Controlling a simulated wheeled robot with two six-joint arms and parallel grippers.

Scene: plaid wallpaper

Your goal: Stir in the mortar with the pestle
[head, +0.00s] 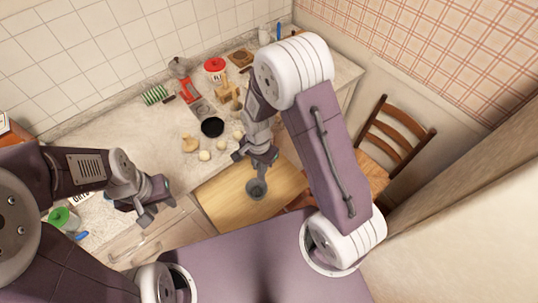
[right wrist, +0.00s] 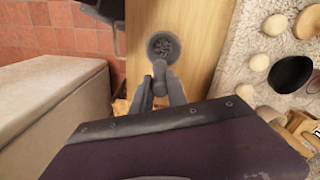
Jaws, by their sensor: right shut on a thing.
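The grey mortar (head: 257,189) stands upright on a wooden board (head: 225,196). In the right wrist view the round mortar (right wrist: 151,46) shows from above, with dark bits inside. My right gripper (head: 262,160) is above the mortar and shut on the grey pestle (right wrist: 159,74). The pestle's end overlaps the mortar's near rim in the right wrist view; I cannot tell how deep it reaches. The pestle is hard to make out in the head view. My left gripper (head: 152,214) looks open and empty, to the left of the board.
Behind the board, the counter holds a black bowl (head: 212,127), several pale round pieces, a red-lidded jar (head: 214,67) and a green rack (head: 155,95). A green-lidded container (head: 64,219) is at left. A wooden chair (head: 398,135) stands at right.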

